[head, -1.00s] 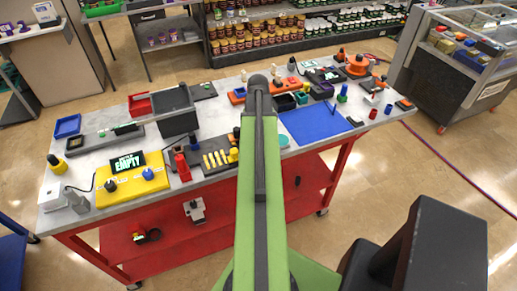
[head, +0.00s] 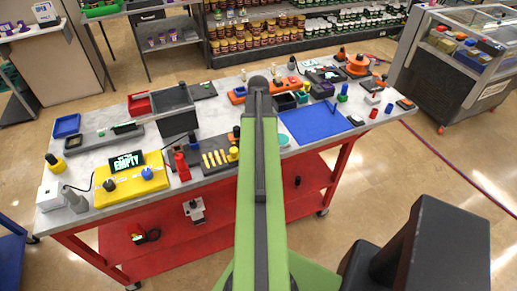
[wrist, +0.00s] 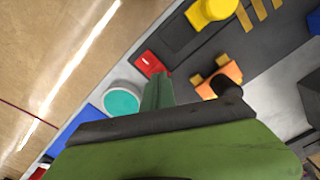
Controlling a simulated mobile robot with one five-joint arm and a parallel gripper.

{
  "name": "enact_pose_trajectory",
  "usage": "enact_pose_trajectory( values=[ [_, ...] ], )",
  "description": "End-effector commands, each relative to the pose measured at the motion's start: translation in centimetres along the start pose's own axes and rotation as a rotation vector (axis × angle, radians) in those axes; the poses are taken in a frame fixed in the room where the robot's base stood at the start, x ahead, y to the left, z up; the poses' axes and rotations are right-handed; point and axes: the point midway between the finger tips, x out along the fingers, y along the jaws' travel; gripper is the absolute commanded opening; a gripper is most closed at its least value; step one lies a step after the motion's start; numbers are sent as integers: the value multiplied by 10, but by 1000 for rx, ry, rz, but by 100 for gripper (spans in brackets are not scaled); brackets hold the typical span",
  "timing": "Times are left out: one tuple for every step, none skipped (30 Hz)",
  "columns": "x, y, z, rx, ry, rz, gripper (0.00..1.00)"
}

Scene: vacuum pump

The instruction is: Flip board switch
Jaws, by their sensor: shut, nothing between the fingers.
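In the wrist view, my gripper (wrist: 157,92) shows as narrow green fingers, shut and empty, above the front edge of the table. A small red switch-like piece (wrist: 151,63) sits just beyond the fingertips, at the end of a dark board (wrist: 180,40) with yellow bars and a yellow knob (wrist: 210,10). I cannot tell whether the fingers touch the red piece. The dark board also shows in the head view (head: 203,165), left of my green arm. There the arm hides the board's right end and my gripper is not seen.
A teal disc (wrist: 122,101) and an orange piece (wrist: 222,78) lie close to the fingers. A yellow panel (head: 130,185) reading EMPTY stands on the table's left. A blue mat (head: 315,122) lies right of my arm. The red lower shelf (head: 215,225) is mostly clear.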

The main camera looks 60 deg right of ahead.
Motion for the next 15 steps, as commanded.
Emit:
enact_pose_trajectory(
  values=[
    [2, 0, 0, 0, 0, 0, 0],
    [2, 0, 0, 0, 0, 0, 0],
    [3, 0, 0, 0, 0, 0, 0],
    [3, 0, 0, 0, 0, 0, 0],
    [4, 0, 0, 0, 0, 0, 0],
    [4, 0, 0, 0, 0, 0, 0],
    [5, 0, 0, 0, 0, 0, 0],
    [5, 0, 0, 0, 0, 0, 0],
    [6, 0, 0, 0, 0, 0, 0],
    [6, 0, 0, 0, 0, 0, 0],
    [6, 0, 0, 0, 0, 0, 0],
    [7, 0, 0, 0, 0, 0, 0],
    [8, 0, 0, 0, 0, 0, 0],
    [8, 0, 0, 0, 0, 0, 0],
    [8, 0, 0, 0, 0, 0, 0]
  ],
)
